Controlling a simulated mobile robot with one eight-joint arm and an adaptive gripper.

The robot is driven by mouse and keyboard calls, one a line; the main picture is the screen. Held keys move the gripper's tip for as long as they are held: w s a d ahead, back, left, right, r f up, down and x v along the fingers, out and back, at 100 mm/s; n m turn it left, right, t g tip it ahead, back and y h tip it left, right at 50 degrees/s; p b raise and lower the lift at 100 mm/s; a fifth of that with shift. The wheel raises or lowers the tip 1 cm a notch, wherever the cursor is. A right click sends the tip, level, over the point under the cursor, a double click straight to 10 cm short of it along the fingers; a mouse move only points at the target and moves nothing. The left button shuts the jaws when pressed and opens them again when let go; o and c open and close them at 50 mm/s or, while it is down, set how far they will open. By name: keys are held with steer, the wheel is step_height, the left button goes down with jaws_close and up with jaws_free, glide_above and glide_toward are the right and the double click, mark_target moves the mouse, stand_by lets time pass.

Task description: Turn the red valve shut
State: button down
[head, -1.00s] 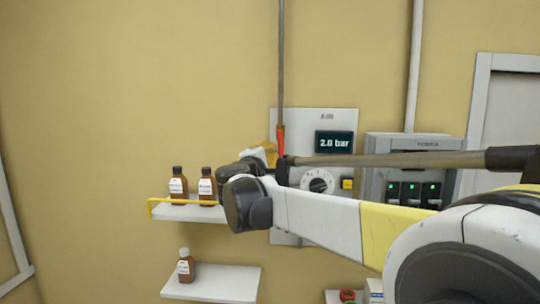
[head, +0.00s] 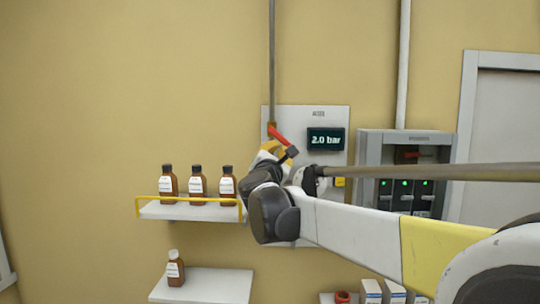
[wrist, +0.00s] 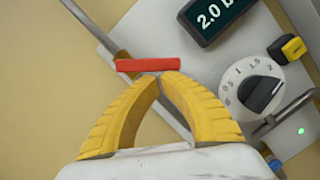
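The red valve lever (head: 278,135) sits at the foot of a grey vertical pipe, at the panel's upper left. In the wrist view the red lever (wrist: 148,65) lies across just beyond my fingertips. My gripper (wrist: 155,75) has yellow fingers whose tips meet right at the lever, seemingly touching it; nothing shows between them. In the head view my gripper (head: 275,147) is partly hidden by my wrist, just below the lever.
The panel display (head: 326,139) reads 2.0 bar. A white dial (wrist: 252,88) and yellow button (wrist: 288,48) are beside the lever. Brown bottles (head: 197,184) stand on a railed shelf (head: 165,211) at left. A grey cabinet (head: 375,150) is at right.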

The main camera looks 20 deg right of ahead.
steer(key=n, duration=0.2)
steer(key=d+r+n+y, duration=0.1)
steer(key=n, duration=0.1)
steer(key=d+n+t+y, duration=0.1)
steer(key=n, duration=0.2)
steer(key=shift+s+d+r+b, duration=0.15)
steer(key=shift+s+r+b, duration=0.15)
steer(key=shift+s, duration=0.1)
steer(key=shift+r, duration=0.15)
steer(key=shift+d+r, duration=0.15)
stand_by(0.4)
steer(key=b, duration=0.4)
glide_toward(288, 142)
step_height(288, 142, down, 4)
steer(key=shift+s+a+r, duration=0.1)
steer(key=shift+s+a, duration=0.15)
steer(key=shift+a, duration=0.1)
